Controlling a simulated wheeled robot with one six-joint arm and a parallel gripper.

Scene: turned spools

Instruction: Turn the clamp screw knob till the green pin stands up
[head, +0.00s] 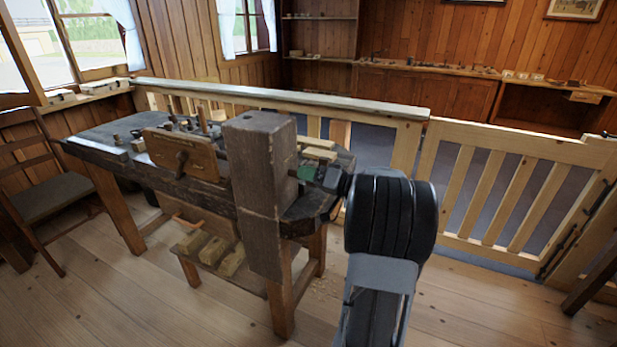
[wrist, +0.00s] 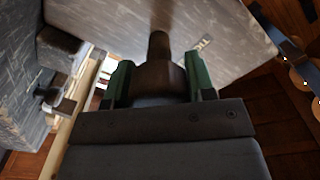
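A dark brown turned knob (wrist: 160,82), which looks like the clamp screw knob, sits between my gripper's green fingers in the wrist view. Its narrower stem (wrist: 159,45) points at a grey wooden face. My gripper (wrist: 160,80) has one finger on each side, and the knob fills the gap, so it looks shut on it. In the head view my gripper (head: 308,172) is at the right side of the thick upright wooden post (head: 262,190) of the workbench. The knob is hidden there. I cannot make out a green pin in either view; the green parts are my fingers.
The dark workbench (head: 100,140) carries a wooden vise jaw (head: 182,155) and small tools. Wooden blocks (head: 212,250) lie on its lower shelf. A slatted railing (head: 290,100) runs behind, and a chair (head: 45,195) stands left. Floor (head: 480,300) at the right front is clear.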

